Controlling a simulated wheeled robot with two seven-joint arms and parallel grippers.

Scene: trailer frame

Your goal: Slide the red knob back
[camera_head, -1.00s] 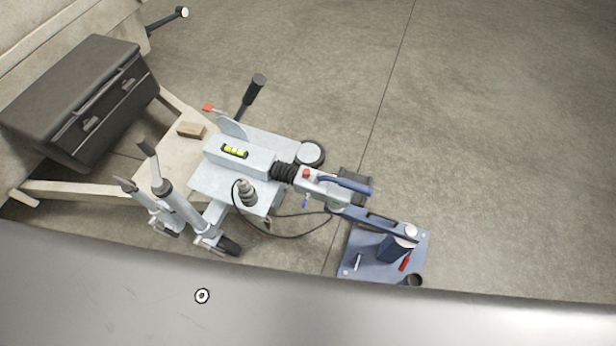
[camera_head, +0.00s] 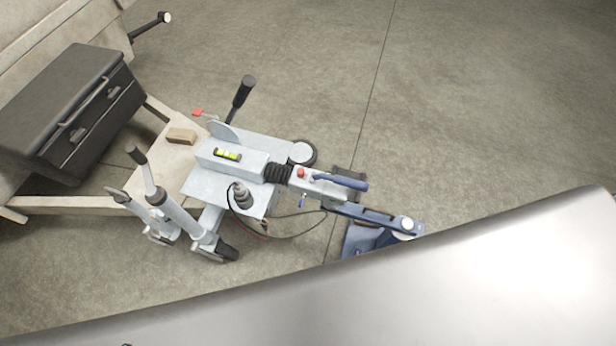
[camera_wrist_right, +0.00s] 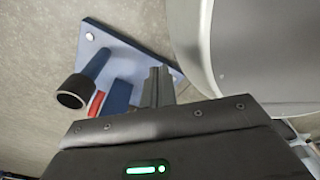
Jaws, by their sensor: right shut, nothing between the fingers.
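In the head view, a small red knob (camera_head: 301,173) sits on top of the trailer's coupling head, beside the blue handle (camera_head: 341,181). A red tip (camera_head: 198,112) shows on a lever at the trailer frame's left. In the right wrist view, a red grip (camera_wrist_right: 97,103) lies by the blue stand (camera_wrist_right: 120,50); I cannot tell whether it is the task's knob. My right gripper (camera_wrist_right: 157,86) is shut and empty, with its fingers in front of the blue stand's plate. Contact cannot be told. My left gripper is not in view.
A black tube end (camera_wrist_right: 73,91) stands near the right fingers. The trailer frame (camera_head: 225,185) carries a spirit level (camera_head: 228,155) and a black lever (camera_head: 243,90). A dark toolbox (camera_head: 60,110) is at left. Open floor (camera_head: 480,110) lies at upper right.

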